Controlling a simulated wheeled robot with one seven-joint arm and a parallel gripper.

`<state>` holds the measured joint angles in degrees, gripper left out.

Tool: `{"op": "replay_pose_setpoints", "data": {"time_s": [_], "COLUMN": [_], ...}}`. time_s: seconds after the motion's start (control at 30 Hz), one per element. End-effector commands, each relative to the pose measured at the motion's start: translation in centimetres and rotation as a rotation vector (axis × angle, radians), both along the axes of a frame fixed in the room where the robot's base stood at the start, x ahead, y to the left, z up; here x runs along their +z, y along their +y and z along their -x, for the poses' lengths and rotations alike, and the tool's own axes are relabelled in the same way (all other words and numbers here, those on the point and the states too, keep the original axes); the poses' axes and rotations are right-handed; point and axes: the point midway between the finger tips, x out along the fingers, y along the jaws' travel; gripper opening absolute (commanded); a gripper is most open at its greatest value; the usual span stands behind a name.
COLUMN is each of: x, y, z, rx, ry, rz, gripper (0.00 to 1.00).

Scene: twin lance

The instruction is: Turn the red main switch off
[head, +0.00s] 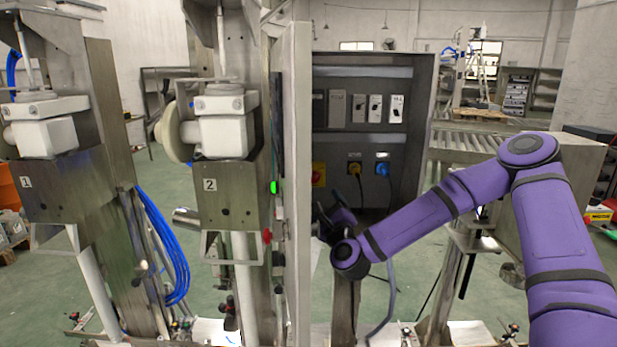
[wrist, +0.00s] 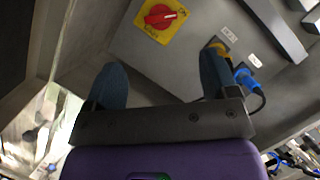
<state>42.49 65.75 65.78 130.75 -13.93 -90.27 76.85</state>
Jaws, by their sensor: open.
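The red main switch (wrist: 160,16) is a red rotary knob on a yellow square plate, on a grey panel at the top of the wrist view. In the head view the yellow plate (head: 319,174) shows at the cabinet's left, partly cut off by the cabinet edge. My gripper (wrist: 160,82) is open and empty, with its two blue fingertips apart in front of the panel. The switch lies ahead of the gap between them, apart from both fingers. In the head view my gripper (head: 330,220) is dark and partly hidden by my purple arm.
The open grey cabinet (head: 423,120) holds a row of breakers (head: 365,108). A yellow plug (head: 354,169) and a blue plug (head: 382,170) with cables sit right of the switch; the blue one (wrist: 246,78) is close to my right finger. A cabinet edge (head: 299,150) stands at left.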

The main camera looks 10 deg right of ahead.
Motion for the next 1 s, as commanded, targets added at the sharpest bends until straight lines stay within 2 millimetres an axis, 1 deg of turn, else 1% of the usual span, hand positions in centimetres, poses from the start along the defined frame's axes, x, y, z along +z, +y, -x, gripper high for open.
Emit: {"op": "replay_pose_setpoints", "data": {"time_s": [0.13,0.23,0.5,0.7,0.83,1.0], "x": [0.2,0.5,1.8,2.5,2.8,2.9], "y": [-0.2,-0.2,0.0,0.0,0.1,0.1], "z": [-0.6,-1.6,-6.2,-8.9,-10.0,-10.4], "rx": [-0.008,-0.008,-0.007,-0.007,-0.007,-0.006], "ry": [-0.005,-0.005,-0.005,-0.004,-0.003,-0.002], "rz": [-0.016,-0.015,-0.013,-0.013,-0.012,-0.012], "gripper": [0.8,0.8,0.8,0.8,0.8,0.8]}}
